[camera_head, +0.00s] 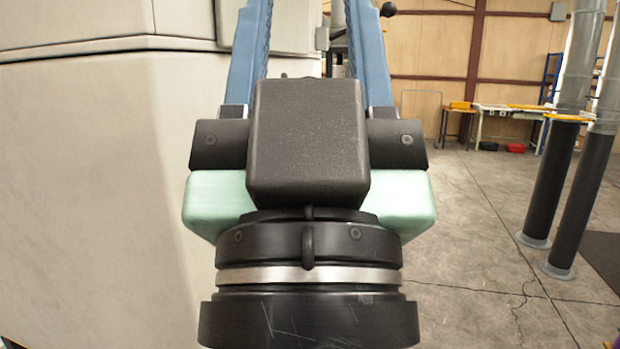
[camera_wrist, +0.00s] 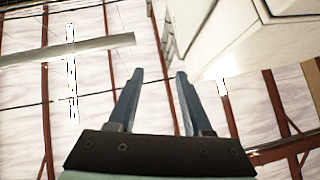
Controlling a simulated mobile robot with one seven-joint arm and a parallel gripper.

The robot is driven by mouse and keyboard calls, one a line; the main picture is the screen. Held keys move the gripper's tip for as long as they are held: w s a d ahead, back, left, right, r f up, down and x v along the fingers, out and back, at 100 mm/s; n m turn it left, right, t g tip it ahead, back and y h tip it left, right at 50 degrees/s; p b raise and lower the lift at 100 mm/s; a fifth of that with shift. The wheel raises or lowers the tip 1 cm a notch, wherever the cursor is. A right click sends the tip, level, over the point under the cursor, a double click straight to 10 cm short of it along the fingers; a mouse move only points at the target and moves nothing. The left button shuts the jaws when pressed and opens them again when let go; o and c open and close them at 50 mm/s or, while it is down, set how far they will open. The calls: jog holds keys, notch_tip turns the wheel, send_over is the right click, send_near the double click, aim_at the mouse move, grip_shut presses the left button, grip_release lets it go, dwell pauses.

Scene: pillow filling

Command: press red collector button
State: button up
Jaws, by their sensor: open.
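My gripper (camera_head: 308,12) fills the middle of the head view, seen from behind, with its two blue fingers reaching up past the top edge. In the wrist view, my gripper (camera_wrist: 160,73) has its fingers apart with nothing between them. I cannot make out a red collector button in either view. A large off-white machine body (camera_head: 95,190) stands close on the left of my gripper in the head view. A pale cabinet-like body (camera_wrist: 240,35) shows at the upper right in the wrist view, beyond the fingers.
Grey pipes with black lower parts (camera_head: 565,185) stand at the right. A black ball knob (camera_head: 388,9) shows beyond my gripper. Tables (camera_head: 508,109) and a small red object (camera_head: 515,148) are far back. Concrete floor (camera_head: 465,235) lies open between. The wrist view mostly shows roof panels (camera_wrist: 85,75) and beams.

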jog(key=shift+c, duration=0.2)
grip_shut()
dwell(1.4)
